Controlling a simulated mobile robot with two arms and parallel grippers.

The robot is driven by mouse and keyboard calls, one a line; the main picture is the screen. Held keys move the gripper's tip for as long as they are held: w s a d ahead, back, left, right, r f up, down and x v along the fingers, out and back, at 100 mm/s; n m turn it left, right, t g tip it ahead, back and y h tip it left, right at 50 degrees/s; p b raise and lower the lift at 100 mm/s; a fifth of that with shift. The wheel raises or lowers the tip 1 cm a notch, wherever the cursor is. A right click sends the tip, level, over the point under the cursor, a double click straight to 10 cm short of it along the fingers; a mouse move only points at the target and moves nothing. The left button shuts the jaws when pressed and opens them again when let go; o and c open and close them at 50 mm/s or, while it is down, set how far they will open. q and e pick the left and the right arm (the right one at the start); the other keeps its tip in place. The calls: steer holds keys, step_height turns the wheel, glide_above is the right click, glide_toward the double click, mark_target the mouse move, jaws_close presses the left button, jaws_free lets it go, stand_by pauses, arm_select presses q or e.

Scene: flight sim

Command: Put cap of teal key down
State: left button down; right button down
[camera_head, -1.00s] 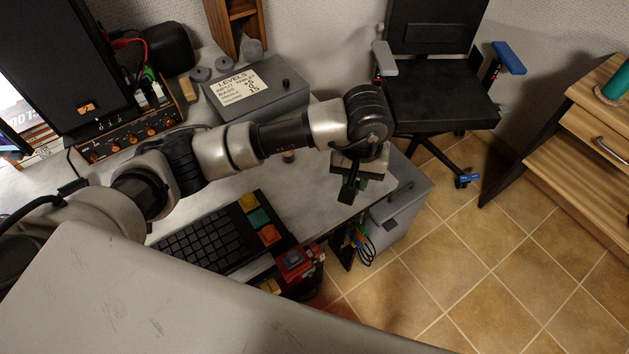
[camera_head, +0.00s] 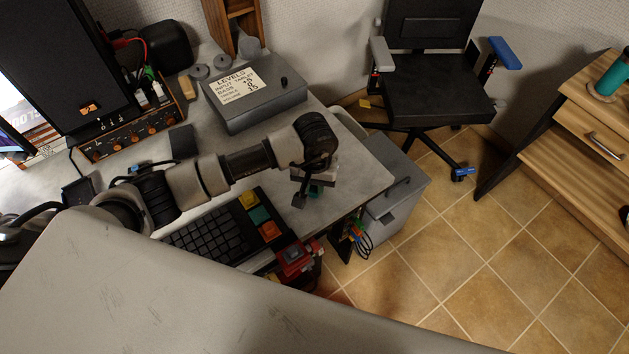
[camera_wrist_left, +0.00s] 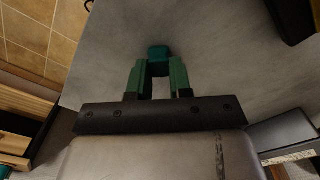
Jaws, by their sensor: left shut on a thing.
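My left gripper (camera_head: 303,192) is over the grey desk top, to the right of the keyboard. In the left wrist view its green fingers (camera_wrist_left: 158,80) are shut on a small teal cap (camera_wrist_left: 159,53), with the grey desk surface behind it. In the head view the cap is mostly hidden by the gripper. I cannot tell whether the cap touches the desk. The black keyboard (camera_head: 208,235) has a teal key (camera_head: 260,216) between a yellow key (camera_head: 249,200) and an orange key (camera_head: 270,231). My right gripper cannot be made out.
A grey box with a label (camera_head: 260,98) stands behind my arm. A red device (camera_head: 293,257) sits at the desk's front edge. A grey cabinet (camera_head: 405,190) stands beside the desk. The desk top (camera_head: 362,180) right of the gripper is clear.

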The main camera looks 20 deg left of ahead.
arm_select(q)
steer(key=shift+f, duration=0.15)
steer(key=c, duration=1)
jaws_free()
steer(key=shift+c, duration=0.2)
steer(key=shift+r, duration=0.3)
step_height(320, 180, up, 12)
steer(key=b, duration=0.1)
steer(key=shift+f, duration=0.15)
